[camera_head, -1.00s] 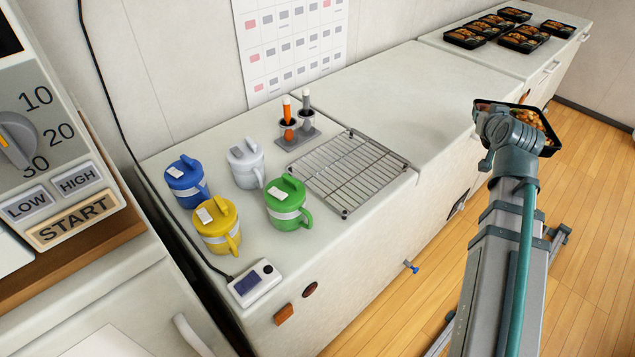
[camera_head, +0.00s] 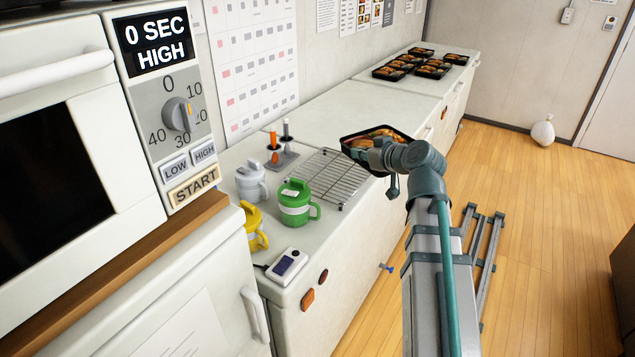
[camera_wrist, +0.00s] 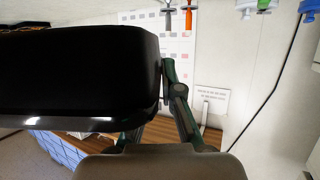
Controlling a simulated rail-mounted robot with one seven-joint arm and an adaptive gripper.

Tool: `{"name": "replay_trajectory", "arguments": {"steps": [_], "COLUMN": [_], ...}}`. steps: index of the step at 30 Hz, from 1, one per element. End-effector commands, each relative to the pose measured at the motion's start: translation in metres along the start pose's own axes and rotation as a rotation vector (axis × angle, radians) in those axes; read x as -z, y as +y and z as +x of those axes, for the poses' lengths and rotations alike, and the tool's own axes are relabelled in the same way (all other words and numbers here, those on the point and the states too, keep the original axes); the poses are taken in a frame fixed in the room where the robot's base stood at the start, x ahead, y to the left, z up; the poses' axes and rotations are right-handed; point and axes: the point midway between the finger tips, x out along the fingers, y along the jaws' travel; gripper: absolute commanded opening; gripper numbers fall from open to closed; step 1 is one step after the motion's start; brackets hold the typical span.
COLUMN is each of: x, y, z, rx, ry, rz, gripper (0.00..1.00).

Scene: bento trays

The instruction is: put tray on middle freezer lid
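My gripper (camera_head: 368,150) is shut on the near side of a black bento tray (camera_head: 347,150) filled with orange-brown food. The tray is held up, roughly level, and in the head view overlaps the front edge of the freezers, beyond the wire rack. Its exact height above the lid cannot be told. The middle freezer lid (camera_head: 345,108) is white and bare, behind and left of the tray. In the wrist view, the tray's dark wall (camera_wrist: 80,75) fills the left side beside a green gripper finger (camera_wrist: 172,72); the other finger is mostly hidden.
The near lid holds a wire rack (camera_head: 328,180), a green mug (camera_head: 295,205), a white mug (camera_head: 250,182), a yellow mug (camera_head: 252,225), a pen holder (camera_head: 282,162) and a small display device (camera_head: 287,265). Several trays (camera_head: 432,68) sit on the far lid. A microwave (camera_head: 60,150) stands left.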

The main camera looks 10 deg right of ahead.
Motion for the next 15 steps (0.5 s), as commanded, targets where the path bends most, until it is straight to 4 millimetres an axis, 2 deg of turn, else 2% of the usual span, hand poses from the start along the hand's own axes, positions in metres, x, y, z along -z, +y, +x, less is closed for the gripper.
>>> {"name": "replay_trajectory", "arguments": {"steps": [4, 7, 15], "x": [0.000, -0.001, -0.004], "y": [-0.008, -0.016, -0.045], "z": [0.008, 0.022, 0.081], "rx": [0.040, 0.046, 0.045], "ry": [0.001, 0.000, -0.001], "rz": [-0.018, -0.021, -0.020], "gripper": [0.00, 0.00, 0.00]}}
